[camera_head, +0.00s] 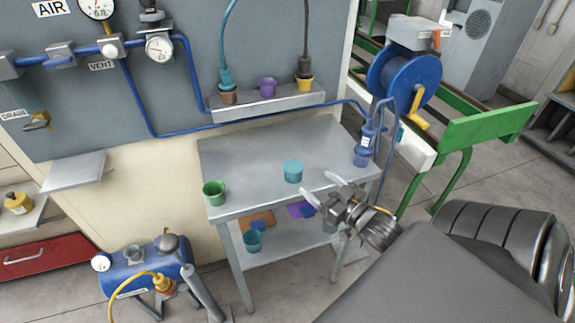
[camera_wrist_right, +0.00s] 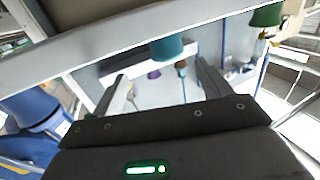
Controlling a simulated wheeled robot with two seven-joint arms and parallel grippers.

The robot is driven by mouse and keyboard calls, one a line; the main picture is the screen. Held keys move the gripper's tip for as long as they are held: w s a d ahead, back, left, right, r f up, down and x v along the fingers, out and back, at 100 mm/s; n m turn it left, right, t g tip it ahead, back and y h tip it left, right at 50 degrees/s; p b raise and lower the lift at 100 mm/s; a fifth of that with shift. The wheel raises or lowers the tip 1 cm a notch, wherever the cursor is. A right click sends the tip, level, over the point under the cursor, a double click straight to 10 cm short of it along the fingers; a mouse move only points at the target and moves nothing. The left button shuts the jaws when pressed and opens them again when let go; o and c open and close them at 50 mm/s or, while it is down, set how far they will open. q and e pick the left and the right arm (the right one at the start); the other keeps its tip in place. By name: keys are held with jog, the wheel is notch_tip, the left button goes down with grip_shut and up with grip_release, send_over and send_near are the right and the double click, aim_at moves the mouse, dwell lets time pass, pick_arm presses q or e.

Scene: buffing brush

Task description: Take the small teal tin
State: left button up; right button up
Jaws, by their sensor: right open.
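A small teal tin (camera_head: 293,171) stands upright on the grey table top (camera_head: 250,158), right of its middle. In the right wrist view the teal tin (camera_wrist_right: 167,49) shows beyond the fingers, roughly between them. My right gripper (camera_head: 323,188) is open and empty, near the table's front right edge. Its fingers point toward the tin and are apart from it. In the wrist view the two fingers (camera_wrist_right: 160,85) stand wide apart. Another teal container (camera_head: 253,240) sits on the lower shelf. My left gripper is not in view.
A green cup (camera_head: 214,193) stands at the table's front left corner. A blue bottle-shaped fitting (camera_head: 364,148) stands at the right edge. A raised ledge (camera_head: 268,104) behind holds brown, purple and yellow cups. The table around the tin is clear.

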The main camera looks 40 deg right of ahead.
aim_at(289, 163)
jog(key=shift+w+a+r, duration=0.2)
jog(key=shift+w, duration=0.25)
jog(key=shift+w+a+r, duration=0.15)
jog(key=shift+w+a, duration=0.05)
jog(key=shift+w, duration=0.25)
jog(key=w, duration=0.3)
jog(key=w+p, duration=0.1)
jog(key=shift+w+a+f, duration=0.25)
jog(key=shift+w+a, duration=0.05)
jog(key=shift+a, duration=0.1)
jog(key=shift+r, duration=0.1)
jog(key=w+p, duration=0.1)
jog(key=w, duration=0.4)
jog(key=shift+c, duration=0.6)
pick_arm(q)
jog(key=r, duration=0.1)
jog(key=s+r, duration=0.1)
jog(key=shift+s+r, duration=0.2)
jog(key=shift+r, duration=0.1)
pick_arm(e)
jog(key=c, duration=0.9)
